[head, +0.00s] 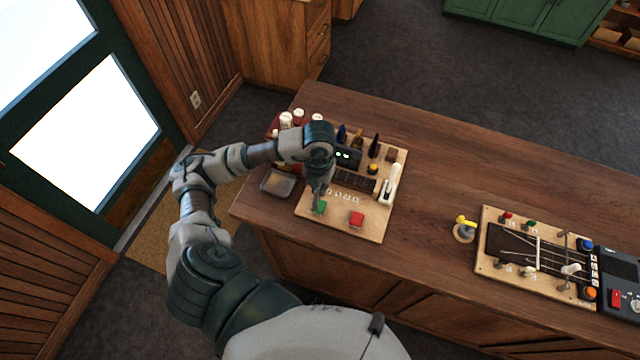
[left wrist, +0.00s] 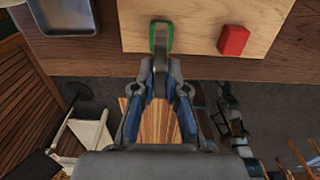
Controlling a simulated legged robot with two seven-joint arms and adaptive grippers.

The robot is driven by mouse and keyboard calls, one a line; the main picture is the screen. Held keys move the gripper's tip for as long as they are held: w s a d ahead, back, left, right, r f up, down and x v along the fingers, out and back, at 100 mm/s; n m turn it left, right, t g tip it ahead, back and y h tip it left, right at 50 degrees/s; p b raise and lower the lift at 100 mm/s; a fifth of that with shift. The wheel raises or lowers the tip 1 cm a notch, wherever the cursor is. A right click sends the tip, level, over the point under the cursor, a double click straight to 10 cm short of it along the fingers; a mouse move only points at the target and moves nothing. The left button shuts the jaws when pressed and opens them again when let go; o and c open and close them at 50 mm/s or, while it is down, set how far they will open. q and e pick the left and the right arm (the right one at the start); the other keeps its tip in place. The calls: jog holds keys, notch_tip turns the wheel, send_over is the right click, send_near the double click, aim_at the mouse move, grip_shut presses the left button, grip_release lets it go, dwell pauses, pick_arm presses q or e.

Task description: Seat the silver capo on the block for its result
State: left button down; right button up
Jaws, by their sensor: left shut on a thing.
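My left gripper (head: 318,192) points down over the near left part of a light wooden board. It also shows in the left wrist view (left wrist: 160,88), shut on a narrow grey piece (left wrist: 161,50) that looks like the silver capo. The capo's far end overlaps the green block (left wrist: 153,32); I cannot tell whether it rests on it or hovers just above. My right gripper is not in view.
The board (head: 372,231) also carries a display with green lights (head: 346,155), a dark fret strip (head: 354,181), a white lever (head: 391,184) and dark upright pieces (head: 374,146). A grey tray (head: 277,183) lies left.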

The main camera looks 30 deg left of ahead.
aim_at(319, 197)
pick_arm(q)
notch_tip(319, 197, down, 4)
jog(key=shift+d+r+b, duration=0.1)
jog(key=shift+d+b, duration=0.05)
jog(key=shift+b, duration=1.05)
jog(key=shift+f+b, duration=0.4)
jog(key=shift+f, duration=0.25)
jog(key=shift+a+f, duration=0.1)
jog(key=shift+a, duration=0.1)
jog(key=shift+d, duration=0.15)
jog(key=shift+f+b, duration=0.5)
jog(key=shift+b, duration=0.3)
